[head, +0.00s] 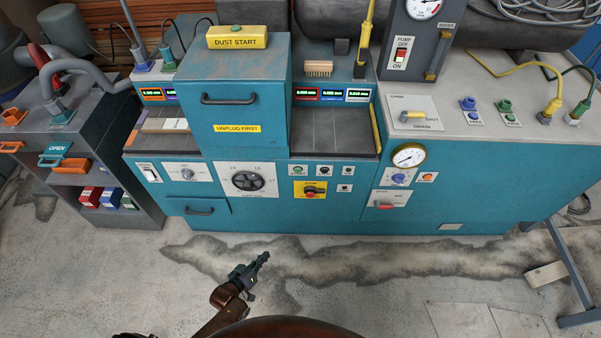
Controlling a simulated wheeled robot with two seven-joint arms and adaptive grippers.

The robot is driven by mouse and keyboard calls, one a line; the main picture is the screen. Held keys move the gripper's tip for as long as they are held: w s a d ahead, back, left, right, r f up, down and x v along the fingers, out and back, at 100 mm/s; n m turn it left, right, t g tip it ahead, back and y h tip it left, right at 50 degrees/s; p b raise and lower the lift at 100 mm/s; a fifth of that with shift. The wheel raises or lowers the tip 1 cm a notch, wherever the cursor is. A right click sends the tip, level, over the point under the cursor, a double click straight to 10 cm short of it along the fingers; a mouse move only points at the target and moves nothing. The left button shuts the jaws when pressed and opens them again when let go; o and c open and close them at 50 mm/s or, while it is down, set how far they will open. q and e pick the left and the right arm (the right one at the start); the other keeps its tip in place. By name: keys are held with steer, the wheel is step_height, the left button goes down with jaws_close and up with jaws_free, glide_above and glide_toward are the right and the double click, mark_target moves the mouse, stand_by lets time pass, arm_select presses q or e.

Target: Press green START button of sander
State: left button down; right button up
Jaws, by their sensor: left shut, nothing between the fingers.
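The teal sander (285,207) stands across the middle of the head view, with its control panel on the front face. A group of small buttons (298,170) on white plates sits right of the large black dial (248,181). My left gripper (262,258) is shut and empty, in front of and below the panel, apart from the machine. My right gripper is not in view.
A grey shelf unit (130,215) with hoses stands at the left. A pressure gauge (408,156) and a red-handled switch (385,204) are on the panel's right part. A drawer handle (200,211) sticks out at lower left. The stained floor before the machine is largely clear.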

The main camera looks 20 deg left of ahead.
mark_target(298, 171)
arm_select(q)
steer(key=w+d+r+n+t+h+b, duration=0.2)
steer(key=w+d+r+t, duration=0.1)
steer(key=r, duration=0.7)
steer(key=w+d+r+n+t+h+b, duration=0.2)
steer(key=w+r, duration=0.3)
steer(key=r, duration=0.5)
steer(key=w+d+r+n+t+h+b, duration=0.1)
steer(key=w+d+r+t+h+b, duration=0.1)
steer(key=r, duration=0.8)
steer(key=w+d+t, duration=0.1)
steer(key=w+d, duration=0.1)
steer(key=d, duration=0.1)
steer(key=shift+w+r+n+t, duration=0.3)
steer(key=shift+n, duration=0.1)
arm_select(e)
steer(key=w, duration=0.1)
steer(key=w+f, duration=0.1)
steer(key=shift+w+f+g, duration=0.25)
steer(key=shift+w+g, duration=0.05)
